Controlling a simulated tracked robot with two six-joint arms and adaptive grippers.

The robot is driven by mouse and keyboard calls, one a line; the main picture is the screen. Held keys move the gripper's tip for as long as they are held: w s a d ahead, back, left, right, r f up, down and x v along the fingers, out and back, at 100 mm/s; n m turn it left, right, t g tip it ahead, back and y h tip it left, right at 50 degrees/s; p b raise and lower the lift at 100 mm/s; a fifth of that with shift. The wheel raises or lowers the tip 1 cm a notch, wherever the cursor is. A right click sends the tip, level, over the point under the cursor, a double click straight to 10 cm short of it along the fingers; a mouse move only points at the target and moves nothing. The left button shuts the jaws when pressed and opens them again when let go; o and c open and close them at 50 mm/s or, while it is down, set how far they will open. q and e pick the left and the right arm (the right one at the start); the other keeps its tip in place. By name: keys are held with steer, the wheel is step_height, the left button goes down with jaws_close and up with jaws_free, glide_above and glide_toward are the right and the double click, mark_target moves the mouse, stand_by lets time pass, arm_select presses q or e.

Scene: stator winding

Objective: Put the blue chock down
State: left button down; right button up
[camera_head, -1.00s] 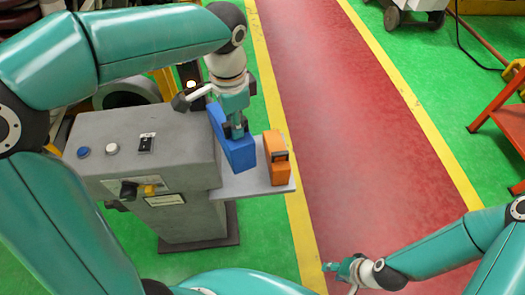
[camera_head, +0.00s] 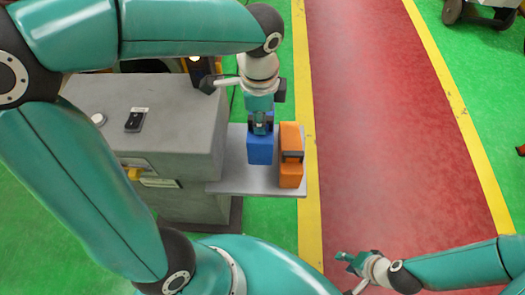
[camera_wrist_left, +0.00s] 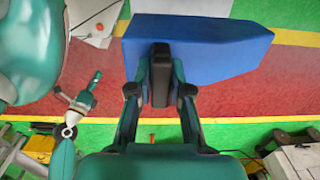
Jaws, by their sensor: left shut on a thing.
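My left gripper (camera_head: 260,124) is shut on the blue chock (camera_head: 260,150) and points down from above. In the left wrist view the blue chock (camera_wrist_left: 220,45) spreads beyond the fingers (camera_wrist_left: 160,78), mostly to the right. The chock is over the grey shelf (camera_head: 230,182), just left of an orange chock (camera_head: 290,168). I cannot tell whether its underside touches the shelf. My right gripper (camera_head: 352,262) is low at the right, away from the chocks and with nothing visible in it; its finger gap is too small to read.
The shelf juts from a grey machine cabinet (camera_head: 165,110) with buttons on top. The orange chock takes the shelf's right end. The front strip of shelf is bare. A red walkway (camera_head: 385,130) with yellow edge lines lies to the right.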

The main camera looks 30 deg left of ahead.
arm_select(q)
step_height(320, 180, down, 9)
steer(key=shift+b, duration=0.7)
steer(key=shift+f+b, duration=0.45)
steer(key=shift+f, duration=1.65)
steer(key=shift+f, duration=0.15)
steer(key=c, duration=1.1)
jaws_free()
step_height(320, 180, up, 12)
steer(key=shift+s+r+p, duration=0.15)
steer(key=shift+p, duration=1.05)
